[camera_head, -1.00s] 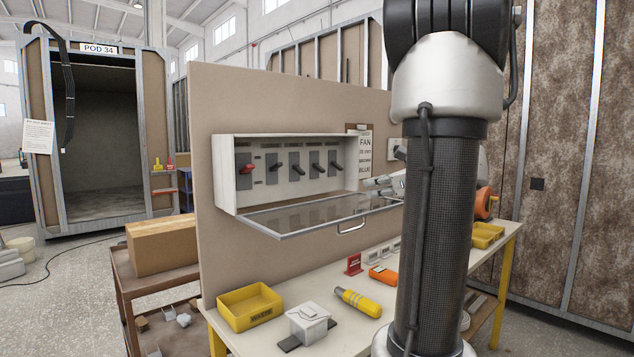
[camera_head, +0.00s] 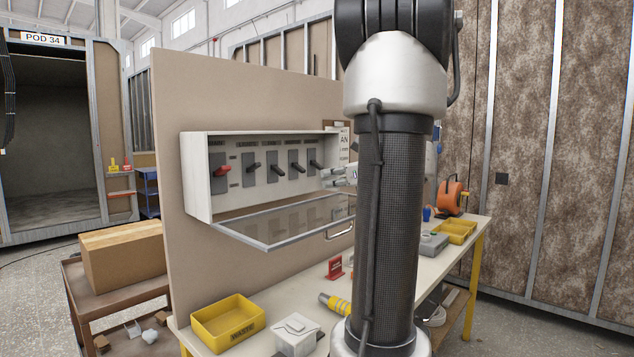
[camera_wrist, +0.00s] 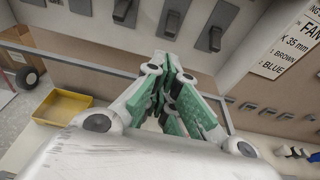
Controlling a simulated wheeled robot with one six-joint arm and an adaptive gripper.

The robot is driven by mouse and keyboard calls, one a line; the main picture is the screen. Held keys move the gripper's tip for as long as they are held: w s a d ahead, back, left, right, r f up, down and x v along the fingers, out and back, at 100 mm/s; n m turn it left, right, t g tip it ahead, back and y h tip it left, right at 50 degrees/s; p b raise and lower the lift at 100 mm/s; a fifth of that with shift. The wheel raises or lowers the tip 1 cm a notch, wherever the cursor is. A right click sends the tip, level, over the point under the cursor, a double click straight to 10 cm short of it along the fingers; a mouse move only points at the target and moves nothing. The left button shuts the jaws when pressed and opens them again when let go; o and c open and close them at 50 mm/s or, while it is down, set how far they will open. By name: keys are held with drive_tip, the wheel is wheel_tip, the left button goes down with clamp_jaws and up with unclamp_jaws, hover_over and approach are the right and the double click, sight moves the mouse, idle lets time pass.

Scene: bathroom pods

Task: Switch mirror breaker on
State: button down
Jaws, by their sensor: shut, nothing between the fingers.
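The breaker box (camera_head: 197,178) is fixed to the brown board, its glazed door (camera_head: 290,222) folded down open. Inside are a red-handled breaker (camera_head: 221,171) at the left and several black-handled breakers (camera_head: 275,168) in a row to its right. Labels above them are too small to read, so I cannot tell which is the mirror breaker. My gripper (camera_head: 328,178) is at the box's right end, near the rightmost breaker and partly behind my arm. In the wrist view my gripper (camera_wrist: 177,62) is shut and empty, its green-padded fingers pointing toward black breaker levers (camera_wrist: 172,22).
The open door's frame and handle (camera_head: 340,230) stick out below my gripper. A paper notice (camera_wrist: 284,45) hangs right of the box.

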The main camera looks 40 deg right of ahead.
sight(303, 171)
drive_tip(key=x, duration=0.9)
drive_tip(key=shift+s+r, duration=0.15)
drive_tip(key=shift+r, duration=0.2)
idle(0.3)
drive_tip(key=shift+s+d+r, duration=0.1)
drive_tip(key=shift+s+r, duration=0.2)
drive_tip(key=shift+r, duration=0.25)
drive_tip(key=shift+s+r+g, duration=0.1)
drive_tip(key=shift+r+g, duration=0.55)
drive_tip(key=shift+g, duration=0.25)
drive_tip(key=shift+f, duration=0.25)
drive_tip(key=shift+s+r, duration=0.1)
drive_tip(key=shift+r, duration=0.75)
